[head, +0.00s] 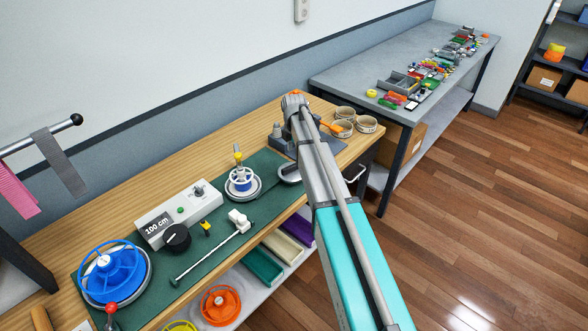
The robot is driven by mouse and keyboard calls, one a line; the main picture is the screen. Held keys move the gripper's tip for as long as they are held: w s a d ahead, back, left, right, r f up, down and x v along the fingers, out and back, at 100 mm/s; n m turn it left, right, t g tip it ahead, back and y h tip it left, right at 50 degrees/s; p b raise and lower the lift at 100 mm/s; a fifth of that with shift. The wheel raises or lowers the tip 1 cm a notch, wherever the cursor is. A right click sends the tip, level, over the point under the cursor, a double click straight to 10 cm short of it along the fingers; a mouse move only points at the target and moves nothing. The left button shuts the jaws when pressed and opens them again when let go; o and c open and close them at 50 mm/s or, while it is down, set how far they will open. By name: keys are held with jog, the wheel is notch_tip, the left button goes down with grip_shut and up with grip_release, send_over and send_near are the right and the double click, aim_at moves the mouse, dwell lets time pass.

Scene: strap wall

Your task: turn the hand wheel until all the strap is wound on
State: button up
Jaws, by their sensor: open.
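A large blue spoked wheel (122,268) sits on a round silver base at the near left of the green mat (205,250). A smaller blue and white reel (241,180) with a yellow upright part stands on a silver disc at the mat's far end. A pink strap (18,195) and a grey strap (60,165) hang from a rod at the left. I cannot tell whether any strap is on the wheel or reel. My gripper is not visible; my arm crosses the bench's right part.
A slim rod with a white slider (238,218) lies along the mat's front edge. A red-knobbed lever (111,310) is near the blue wheel. Ring-shaped rolls (367,124) sit at the bench's far end. An orange wheel (220,305) is on the shelf below. Wooden floor at right is clear.

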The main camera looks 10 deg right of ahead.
aim_at(294, 164)
jog(key=shift+f+b, duration=3.4)
jog(key=shift+f, duration=0.25)
grip_shut()
